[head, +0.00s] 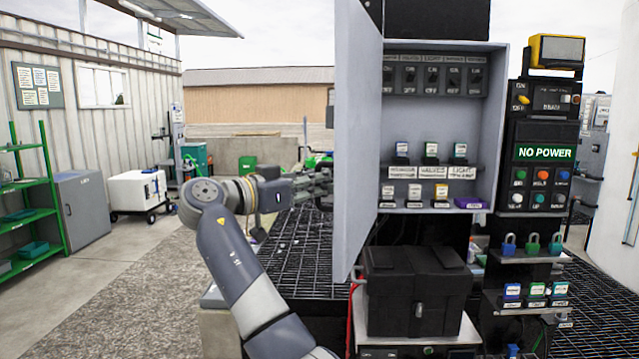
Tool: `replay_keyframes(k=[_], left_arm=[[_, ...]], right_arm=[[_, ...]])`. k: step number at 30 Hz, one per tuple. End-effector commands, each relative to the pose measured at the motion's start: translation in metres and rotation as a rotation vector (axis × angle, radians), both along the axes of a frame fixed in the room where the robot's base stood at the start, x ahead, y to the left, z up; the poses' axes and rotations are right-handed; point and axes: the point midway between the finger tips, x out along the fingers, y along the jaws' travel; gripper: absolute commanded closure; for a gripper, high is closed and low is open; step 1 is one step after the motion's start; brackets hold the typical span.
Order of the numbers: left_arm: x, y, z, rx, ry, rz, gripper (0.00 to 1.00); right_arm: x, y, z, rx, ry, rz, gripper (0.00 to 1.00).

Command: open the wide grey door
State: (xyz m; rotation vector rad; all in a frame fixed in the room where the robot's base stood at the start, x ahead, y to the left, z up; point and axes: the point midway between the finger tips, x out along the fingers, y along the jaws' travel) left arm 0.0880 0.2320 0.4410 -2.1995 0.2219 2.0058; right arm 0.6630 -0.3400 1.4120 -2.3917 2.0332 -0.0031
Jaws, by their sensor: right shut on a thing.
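The wide grey door (358,130) stands swung out from the left side of an open grey cabinet (503,120), seen at a steep angle. The cabinet's inside shows, with a row of dark switches above and labelled blocks on shelves below. My right gripper (322,187) is at the door's left edge, on its outer side, at mid height. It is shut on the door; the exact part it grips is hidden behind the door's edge. My left gripper is not in view.
A black box (418,290) stands under the cabinet. A control panel (543,150) reading "NO POWER" is at the right, with padlocks (532,243) below. Black grating (300,250) lies behind my arm. Green shelves (40,190) and a white cart (138,191) stand farther left.

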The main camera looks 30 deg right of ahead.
Motion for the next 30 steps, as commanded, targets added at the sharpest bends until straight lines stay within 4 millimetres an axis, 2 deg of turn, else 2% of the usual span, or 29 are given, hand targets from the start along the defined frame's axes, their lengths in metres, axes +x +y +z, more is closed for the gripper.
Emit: replay_keyframes(k=[1, 7, 8, 9, 10, 11, 23, 26, 30], left_arm=[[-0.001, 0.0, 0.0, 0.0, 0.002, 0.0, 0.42], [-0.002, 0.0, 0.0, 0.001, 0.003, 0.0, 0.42], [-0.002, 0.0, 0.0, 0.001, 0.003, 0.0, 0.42], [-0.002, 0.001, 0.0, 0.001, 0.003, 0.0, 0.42], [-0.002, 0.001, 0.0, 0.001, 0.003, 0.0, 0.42], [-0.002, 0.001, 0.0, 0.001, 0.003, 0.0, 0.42], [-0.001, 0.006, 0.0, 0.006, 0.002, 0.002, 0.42], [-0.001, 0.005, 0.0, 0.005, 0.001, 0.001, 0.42], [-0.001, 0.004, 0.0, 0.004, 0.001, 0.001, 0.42]], right_arm=[[0.001, 0.002, -0.005, 0.007, 0.012, 0.001, 1.0], [0.001, 0.002, -0.005, 0.007, 0.012, 0.001, 1.0], [0.001, 0.002, -0.005, 0.007, 0.012, 0.001, 0.86], [0.001, 0.002, -0.005, 0.007, 0.012, 0.001, 0.77], [0.001, 0.002, -0.005, 0.007, 0.011, 0.001, 0.7], [0.0, 0.002, -0.004, 0.006, 0.01, 0.001, 0.69], [-0.001, 0.006, -0.001, 0.003, 0.002, 0.002, 0.69], [-0.002, 0.019, -0.001, 0.002, 0.002, 0.004, 0.69], [-0.007, 0.048, -0.001, 0.003, 0.002, 0.006, 0.69]])
